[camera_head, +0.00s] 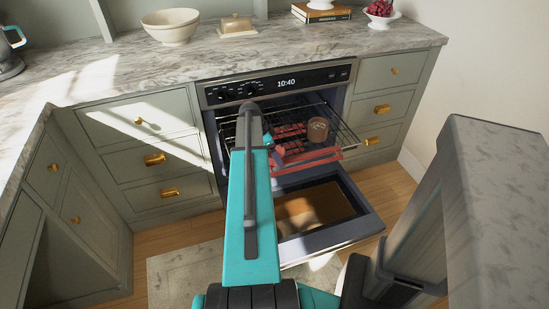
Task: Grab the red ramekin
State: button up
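The oven (207,130) is open, with its wire rack (345,135) pulled out. A red dish or tray (312,156) lies on the rack, partly hidden behind my teal arm. A small brownish-red round cup (317,129) stands on the rack to the right of my arm. It has a ramekin's shape, but its colour is dull, and I cannot tell if it is the red ramekin. My arm reaches forward over the oven and covers the rack's left part.
The lowered oven door (345,232) juts out below the rack. Grey-green drawers with brass handles flank the oven. A marble counter (100,75) runs behind, holding a cream bowl (171,27) and butter dish (237,27). A grey-topped block (500,190) stands at right.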

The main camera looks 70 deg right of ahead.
jog(key=c, duration=1.2)
jog(key=shift+r, duration=0.2)
jog(key=shift+r, duration=0.9)
jog(key=shift+s+a+r, duration=0.25)
jog(key=shift+a+r, duration=0.15)
jog(key=shift+r, duration=0.3)
jog(key=shift+s+a+r, duration=0.25)
jog(key=shift+s+a, duration=1.35)
jog(key=shift+a, duration=0.35)
jog(key=shift+s+a+r, duration=0.2)
jog(key=shift+s+a, duration=1.45)
jog(key=shift+a, duration=0.25)
jog(key=shift+s+a+r, duration=0.25)
jog(key=shift+s+a, duration=1.35)
jog(key=shift+a, duration=0.35)
